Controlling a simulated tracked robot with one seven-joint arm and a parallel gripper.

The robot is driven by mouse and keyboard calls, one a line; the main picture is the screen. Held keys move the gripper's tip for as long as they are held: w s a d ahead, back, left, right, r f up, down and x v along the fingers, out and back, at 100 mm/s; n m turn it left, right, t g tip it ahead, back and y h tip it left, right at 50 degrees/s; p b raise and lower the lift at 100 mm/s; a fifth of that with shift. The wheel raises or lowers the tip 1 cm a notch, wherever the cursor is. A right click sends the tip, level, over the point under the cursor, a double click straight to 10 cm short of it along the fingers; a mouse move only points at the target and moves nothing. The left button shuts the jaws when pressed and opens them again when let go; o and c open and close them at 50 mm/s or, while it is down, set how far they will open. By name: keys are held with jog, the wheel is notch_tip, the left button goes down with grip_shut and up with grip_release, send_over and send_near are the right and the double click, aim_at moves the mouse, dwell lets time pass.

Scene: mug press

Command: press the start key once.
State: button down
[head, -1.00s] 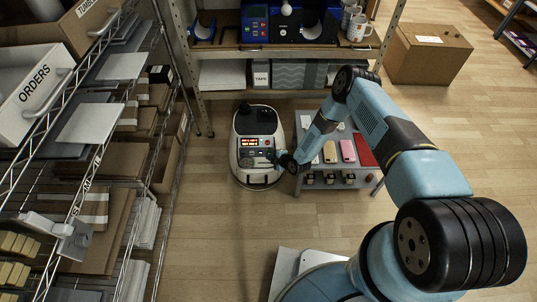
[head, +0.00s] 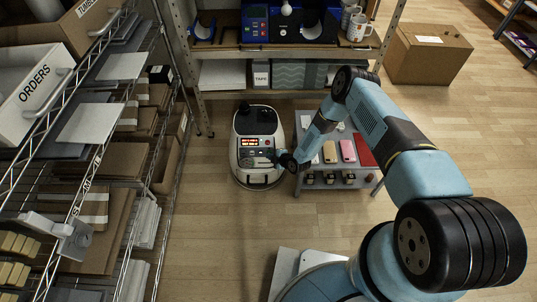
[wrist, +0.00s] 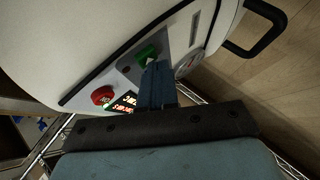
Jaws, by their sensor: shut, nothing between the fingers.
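The white mug press (head: 243,168) stands on the floor in the middle of the head view, with a dark control panel and a lit orange display (head: 257,142). In the wrist view its panel carries a green key (wrist: 147,53), a red key (wrist: 102,95) and the lit display (wrist: 124,104). No start label is legible. My gripper (wrist: 158,68) is shut and empty, its fingertips right at the green key and overlapping its lower edge. I cannot tell whether they touch it. In the head view my gripper (head: 275,159) is small, over the press's right side.
A grey low table (head: 310,188) with phone-like items and a red item stands right of the press. A wire shelf (head: 150,200) with boxes fills the left. A bench (head: 225,52) with mugs is behind. Floor in front of the press is clear.

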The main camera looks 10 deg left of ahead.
jog(key=shift+w, duration=0.2)
dwell(0.4)
jog(key=shift+s, duration=0.1)
jog(key=shift+s+d+r, duration=0.15)
jog(key=shift+s+r, duration=0.05)
jog(key=shift+s, duration=0.55)
jog(key=shift+s+d+r, duration=0.2)
jog(key=shift+s, duration=0.6)
jog(key=shift+s+d+r, duration=0.2)
jog(key=shift+s, duration=0.55)
jog(key=shift+s+d+r, duration=0.2)
jog(key=shift+s, duration=0.6)
